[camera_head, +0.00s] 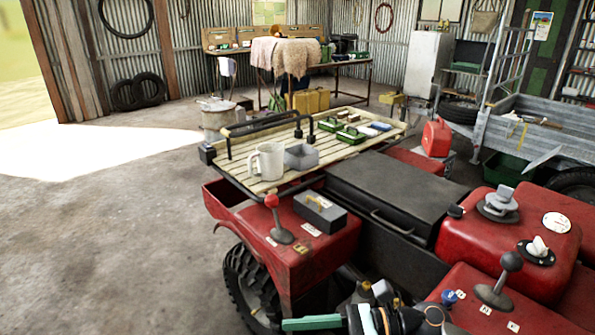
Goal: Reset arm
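A red quad (325,248) fills the lower right. Its slatted wooden rack (345,153) carries a pale mug (266,160), a small grey open box (301,156) and two green items (350,135). A dark grey box (320,211) lies on the red bodywork in front of the rack.
Red-knobbed (271,201) and grey-knobbed (511,262) levers stand up from the quad. Concrete floor (110,240) is clear at left. A trailer (530,130) stands at right.

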